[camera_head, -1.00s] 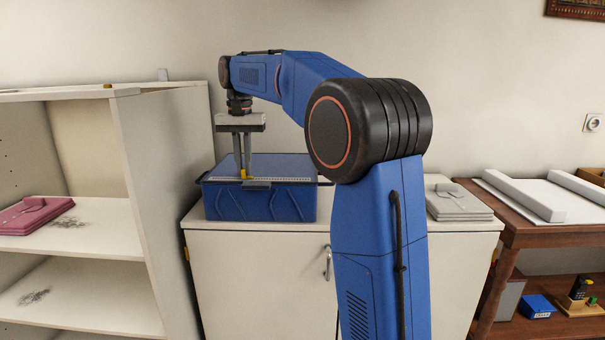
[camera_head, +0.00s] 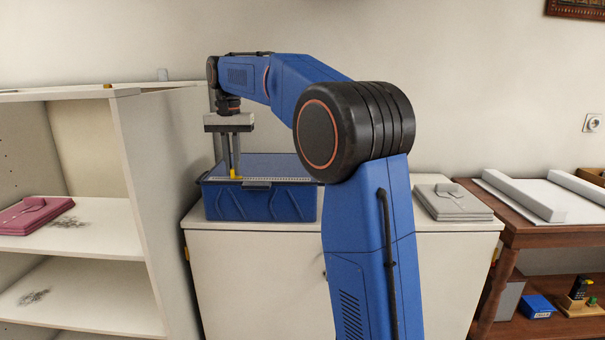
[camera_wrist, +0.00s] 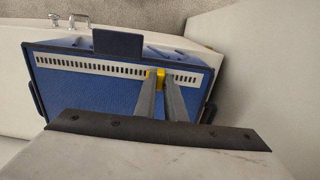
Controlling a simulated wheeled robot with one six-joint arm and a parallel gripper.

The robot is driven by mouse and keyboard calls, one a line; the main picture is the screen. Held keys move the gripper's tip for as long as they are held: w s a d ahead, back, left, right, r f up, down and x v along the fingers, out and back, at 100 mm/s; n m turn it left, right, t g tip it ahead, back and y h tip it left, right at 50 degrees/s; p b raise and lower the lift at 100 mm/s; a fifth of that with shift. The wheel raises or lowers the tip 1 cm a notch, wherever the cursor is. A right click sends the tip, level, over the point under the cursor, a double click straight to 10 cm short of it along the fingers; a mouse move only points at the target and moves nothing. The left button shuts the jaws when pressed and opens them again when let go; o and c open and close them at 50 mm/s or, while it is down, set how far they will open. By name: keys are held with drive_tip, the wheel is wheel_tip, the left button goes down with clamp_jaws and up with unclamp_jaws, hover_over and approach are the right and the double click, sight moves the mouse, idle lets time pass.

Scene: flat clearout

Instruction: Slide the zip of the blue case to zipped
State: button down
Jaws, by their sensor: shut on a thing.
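The blue case (camera_head: 262,204) stands on the white cabinet, with a pale zip strip (camera_head: 275,180) along the front of its lid. The yellow zip slider (camera_head: 236,175) sits toward the left part of the strip in the head view. My gripper (camera_head: 235,172) reaches down from above, its fingers shut on the slider. In the wrist view my gripper (camera_wrist: 160,85) closes around the yellow slider (camera_wrist: 158,76), right of the middle of the zip strip (camera_wrist: 100,67). The strip's dark teeth show on both sides of it. The fingers hide part of the lid.
An open white shelf (camera_head: 165,150) stands close on the left, holding a folded pink cloth (camera_head: 35,215). A folded grey cloth (camera_head: 453,203) lies on the cabinet top (camera_head: 215,226) at right. A wooden table (camera_head: 550,235) stands further right.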

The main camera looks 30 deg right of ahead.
drive_tip(key=shift+w+a, duration=0.2)
drive_tip(key=shift+a, duration=0.05)
drive_tip(key=shift+w+a, duration=0.25)
drive_tip(key=shift+a, duration=0.15)
drive_tip(key=shift+w+a, duration=0.45)
drive_tip(key=shift+a, duration=0.2)
drive_tip(key=shift+w+a, duration=0.4)
drive_tip(key=shift+a, duration=0.2)
drive_tip(key=c, duration=1.6)
unclamp_jaws()
drive_tip(key=shift+r, duration=0.1)
drive_tip(key=shift+r, duration=2.9)
